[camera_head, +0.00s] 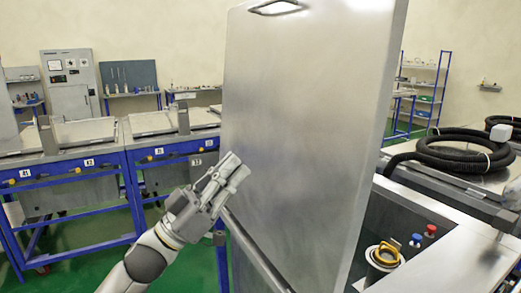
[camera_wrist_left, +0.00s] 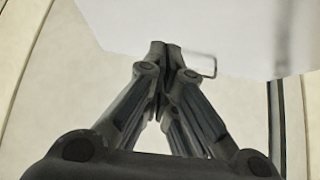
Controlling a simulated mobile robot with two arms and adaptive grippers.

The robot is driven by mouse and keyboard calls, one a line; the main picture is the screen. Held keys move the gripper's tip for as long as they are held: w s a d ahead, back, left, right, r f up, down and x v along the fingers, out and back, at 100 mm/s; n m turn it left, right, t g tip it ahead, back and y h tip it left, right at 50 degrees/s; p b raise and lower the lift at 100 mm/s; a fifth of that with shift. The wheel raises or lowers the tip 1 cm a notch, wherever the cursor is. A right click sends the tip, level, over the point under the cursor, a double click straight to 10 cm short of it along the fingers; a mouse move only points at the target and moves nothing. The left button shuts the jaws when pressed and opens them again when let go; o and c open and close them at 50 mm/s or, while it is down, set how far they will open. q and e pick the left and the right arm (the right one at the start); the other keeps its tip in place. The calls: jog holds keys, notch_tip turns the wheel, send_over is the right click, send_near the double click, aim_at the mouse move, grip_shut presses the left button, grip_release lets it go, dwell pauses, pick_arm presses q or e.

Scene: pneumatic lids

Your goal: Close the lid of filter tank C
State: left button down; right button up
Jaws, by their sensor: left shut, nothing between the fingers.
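A large grey metal lid (camera_head: 305,110) stands raised and nearly upright in the middle of the head view. My left gripper (camera_head: 236,170) is in front of the lid's lower left part, with fingers shut and empty. I cannot tell whether it touches the lid. In the left wrist view, the shut fingertips (camera_wrist_left: 168,50) point toward a pale panel (camera_wrist_left: 200,25), and a thin wire-like loop (camera_wrist_left: 205,65) shows beside them. My right gripper is out of view.
A coiled black hose (camera_head: 455,150) lies on a closed surface at the right. Blue-framed benches (camera_head: 75,175) with flat lids stand at the left.

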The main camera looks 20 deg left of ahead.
aim_at(302, 115)
pick_arm(q)
jog(key=p+x, duration=0.2)
jog(key=x, duration=0.2)
jog(key=w+f+p+x, duration=0.1)
jog(key=p+x, duration=0.1)
jog(key=x, duration=0.2)
jog(key=d+f+p+x, duration=0.1)
jog(key=p+x, duration=0.1)
jog(key=x, duration=0.2)
jog(key=shift+w+f, duration=0.1)
jog(key=shift+w, duration=0.3)
